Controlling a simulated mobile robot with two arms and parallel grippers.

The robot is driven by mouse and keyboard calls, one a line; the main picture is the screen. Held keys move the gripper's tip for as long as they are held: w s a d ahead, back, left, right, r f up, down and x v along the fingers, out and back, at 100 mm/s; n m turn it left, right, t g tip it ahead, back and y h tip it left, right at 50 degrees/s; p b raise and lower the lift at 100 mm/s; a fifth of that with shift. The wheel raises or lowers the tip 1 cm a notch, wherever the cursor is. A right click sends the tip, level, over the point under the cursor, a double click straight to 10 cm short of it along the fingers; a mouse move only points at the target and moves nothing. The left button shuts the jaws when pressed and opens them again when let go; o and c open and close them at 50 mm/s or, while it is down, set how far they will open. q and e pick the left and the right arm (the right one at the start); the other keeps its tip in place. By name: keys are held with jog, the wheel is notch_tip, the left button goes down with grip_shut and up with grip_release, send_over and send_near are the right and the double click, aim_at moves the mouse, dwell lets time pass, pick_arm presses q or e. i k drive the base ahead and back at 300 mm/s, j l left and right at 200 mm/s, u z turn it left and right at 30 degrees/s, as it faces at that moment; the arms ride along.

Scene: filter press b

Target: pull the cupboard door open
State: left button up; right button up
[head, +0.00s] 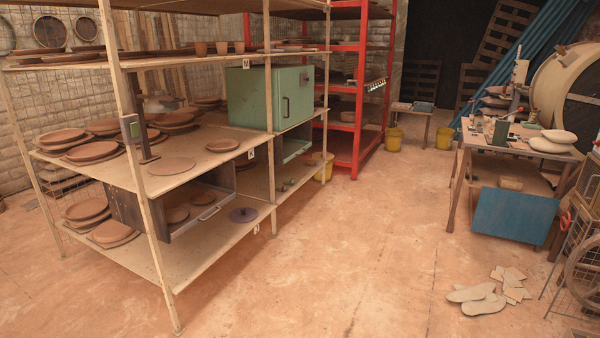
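A green cupboard (248,97) stands on the upper-middle shelf of the beige rack, at its far right end. Its door (298,92) faces right and looks shut. A dark upright handle (285,107) sits near the door's left edge. A beige rack post (268,70) crosses in front of the cupboard's left side. Neither of my grippers is in view.
A red rack (360,95) stands behind. A cluttered workbench (530,150) is at right. Flat pale pieces (478,298) lie on the otherwise open floor.

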aim_at(295, 100)
jog(key=i, duration=2.35)
